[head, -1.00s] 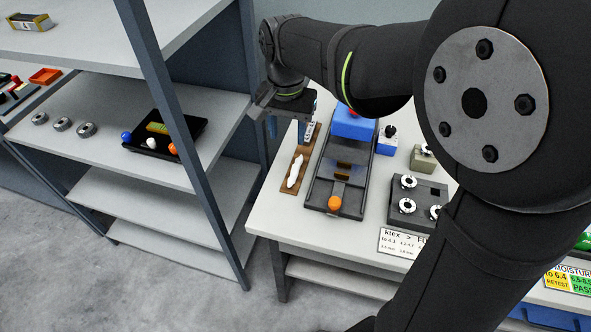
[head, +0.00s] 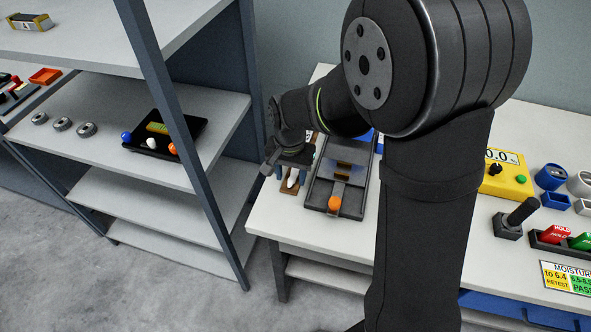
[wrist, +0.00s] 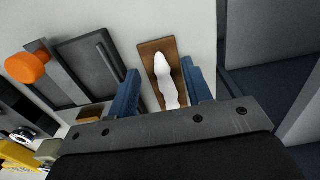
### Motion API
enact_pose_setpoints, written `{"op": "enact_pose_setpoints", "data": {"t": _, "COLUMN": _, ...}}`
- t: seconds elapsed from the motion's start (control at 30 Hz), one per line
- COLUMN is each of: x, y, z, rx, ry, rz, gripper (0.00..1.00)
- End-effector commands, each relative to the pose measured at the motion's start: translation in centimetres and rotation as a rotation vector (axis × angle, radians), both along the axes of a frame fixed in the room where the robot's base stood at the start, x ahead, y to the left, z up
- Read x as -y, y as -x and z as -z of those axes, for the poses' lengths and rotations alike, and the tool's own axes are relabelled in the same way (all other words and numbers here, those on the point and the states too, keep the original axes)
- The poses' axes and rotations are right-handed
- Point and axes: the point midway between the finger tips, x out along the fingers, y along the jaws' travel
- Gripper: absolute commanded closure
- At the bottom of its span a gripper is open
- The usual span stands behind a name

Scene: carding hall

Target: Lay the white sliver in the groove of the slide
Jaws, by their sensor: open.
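The white sliver (head: 292,179) is a lumpy elongated piece lying on a brown board (wrist: 147,51) on the table. It also shows in the wrist view (wrist: 165,82). My gripper (head: 291,174) is open above the board. In the wrist view its blue fingers (wrist: 160,92) stand on either side of the sliver, with gaps between; I cannot tell their exact height. The dark grey slide (head: 320,190) lies just to the right, with an orange knob (head: 334,203) at its near end and a brown part across its middle.
A shelf rack (head: 215,205) stands to the left, holding a black tray (head: 190,128) with small balls. A yellow meter (head: 503,178), a black lever (head: 518,214) and red and green blocks stand on the table's right. My arm covers the middle of the table.

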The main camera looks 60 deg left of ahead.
Motion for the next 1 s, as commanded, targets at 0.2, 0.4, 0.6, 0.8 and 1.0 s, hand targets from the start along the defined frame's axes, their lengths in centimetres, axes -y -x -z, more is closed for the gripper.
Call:
{"op": "enact_pose_setpoints", "data": {"t": 0.2, "x": -0.03, "y": 0.03, "z": 1.47, "rx": 0.001, "ry": -0.001, "rz": 0.000, "gripper": 0.55}}
{"op": "enact_pose_setpoints", "data": {"t": 0.4, "x": -0.03, "y": 0.03, "z": 1.44, "rx": 0.000, "ry": -0.001, "rz": 0.000, "gripper": 0.60}}
{"op": "enact_pose_setpoints", "data": {"t": 0.6, "x": -0.03, "y": 0.03, "z": 1.42, "rx": 0.000, "ry": -0.001, "rz": 0.000, "gripper": 1.00}}
{"op": "enact_pose_setpoints", "data": {"t": 0.8, "x": -0.03, "y": 0.03, "z": 1.41, "rx": 0.000, "ry": -0.001, "rz": 0.000, "gripper": 1.00}}
{"op": "enact_pose_setpoints", "data": {"t": 1.0, "x": -0.06, "y": 0.03, "z": 0.88, "rx": 0.001, "ry": -0.002, "rz": 0.000, "gripper": 1.00}}
